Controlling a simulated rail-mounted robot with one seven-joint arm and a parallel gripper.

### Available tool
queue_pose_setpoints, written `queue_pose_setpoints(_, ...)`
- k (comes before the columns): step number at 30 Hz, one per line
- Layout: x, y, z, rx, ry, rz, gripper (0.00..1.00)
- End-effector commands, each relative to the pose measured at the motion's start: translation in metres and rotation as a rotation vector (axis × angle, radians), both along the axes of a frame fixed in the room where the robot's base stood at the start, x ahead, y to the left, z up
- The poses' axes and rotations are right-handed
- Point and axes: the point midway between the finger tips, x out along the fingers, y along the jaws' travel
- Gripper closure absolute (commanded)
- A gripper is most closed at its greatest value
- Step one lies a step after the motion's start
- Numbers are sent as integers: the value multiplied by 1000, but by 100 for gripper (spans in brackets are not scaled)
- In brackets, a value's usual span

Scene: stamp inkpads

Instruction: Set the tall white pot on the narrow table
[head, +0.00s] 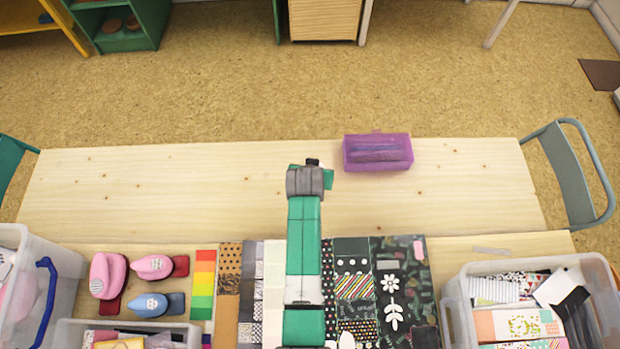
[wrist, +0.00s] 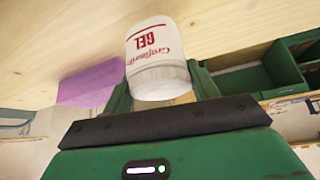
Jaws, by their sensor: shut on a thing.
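The white pot (wrist: 160,68) with red lettering, including "GEL", is held between the two green fingers of my gripper (wrist: 163,92) in the wrist view. The pot and fingers do not show in the head view, hidden by my arm. The wood tabletop also shows behind the pot in the wrist view (wrist: 60,30). I cannot tell whether the pot touches it.
A purple case (head: 378,152) lies on the table right of my wrist; it also shows in the wrist view (wrist: 88,85). The table's left half is clear. Nearer are pink punches (head: 107,275), patterned papers (head: 390,290) and clear bins (head: 540,300). Chairs (head: 572,175) flank the table.

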Motion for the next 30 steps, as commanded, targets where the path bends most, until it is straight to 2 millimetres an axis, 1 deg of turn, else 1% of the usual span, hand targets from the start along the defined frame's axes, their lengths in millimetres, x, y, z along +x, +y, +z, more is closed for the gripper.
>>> queue_pose_setpoints(2,1,0,0,0,-2,0,69)
queue_pose_setpoints(4,0,0,-5,0,-1,0,69)
queue_pose_setpoints(9,0,0,-35,1,1,-1,69)
queue_pose_setpoints(10,0,0,-37,0,-1,-1,69)
queue_pose_setpoints(16,1,0,-36,1,-3,0,69)
queue_pose_setpoints(20,0,0,-41,1,-2,0,69)
queue_pose_setpoints(21,0,0,-40,1,-1,0,37)
queue_pose_setpoints(24,0,0,-40,1,-1,0,19)
queue_pose_setpoints(30,0,0,-40,0,-1,-1,19)
